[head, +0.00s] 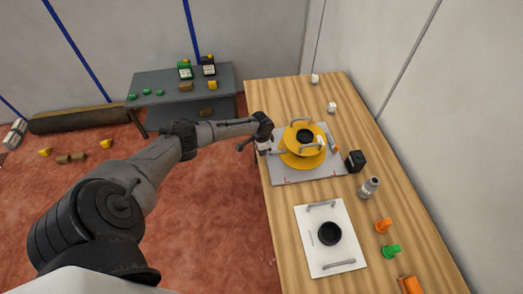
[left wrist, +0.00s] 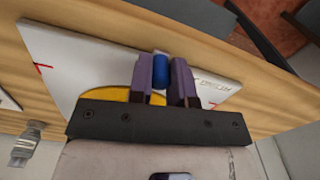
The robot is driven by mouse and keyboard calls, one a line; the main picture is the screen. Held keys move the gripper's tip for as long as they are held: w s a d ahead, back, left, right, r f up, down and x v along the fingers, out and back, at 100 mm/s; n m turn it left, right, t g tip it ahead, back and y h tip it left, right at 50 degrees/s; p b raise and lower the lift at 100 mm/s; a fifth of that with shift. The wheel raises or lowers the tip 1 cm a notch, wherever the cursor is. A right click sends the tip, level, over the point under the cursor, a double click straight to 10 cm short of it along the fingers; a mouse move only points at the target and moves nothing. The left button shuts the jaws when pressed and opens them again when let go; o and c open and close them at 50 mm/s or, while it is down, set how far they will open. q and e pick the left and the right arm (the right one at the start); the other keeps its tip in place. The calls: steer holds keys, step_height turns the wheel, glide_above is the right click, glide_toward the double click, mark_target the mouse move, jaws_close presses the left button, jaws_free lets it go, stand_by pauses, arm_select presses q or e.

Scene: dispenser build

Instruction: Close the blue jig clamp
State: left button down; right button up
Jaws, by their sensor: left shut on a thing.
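The blue jig clamp (left wrist: 160,72) shows in the left wrist view as a short blue cylinder with a rounded end. My left gripper (left wrist: 162,84) is shut on it, with a purple finger on each side. In the head view my left gripper (head: 264,146) is at the left edge of the grey jig plate (head: 322,177), beside the round yellow fixture (head: 288,158). The clamp's base and hinge are hidden, and I cannot tell its angle. My right gripper is not in view.
On the wooden table (head: 281,213), a black box (head: 355,160) and a grey bottle (head: 369,187) stand right of the plate. A white panel (head: 345,248) lies in front. Orange (head: 382,226) and green (head: 391,251) parts lie near the right edge. A grey side table (head: 160,84) stands behind.

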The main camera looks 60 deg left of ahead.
arm_select(q)
steer(key=c, duration=1.1)
jaws_free()
steer(key=shift+o, duration=0.2)
steer(key=shift+r, duration=0.15)
step_height(320, 180, up, 14)
steer(key=p, duration=0.1)
steer(key=shift+f+p, duration=0.2)
steer(key=shift+p, duration=0.15)
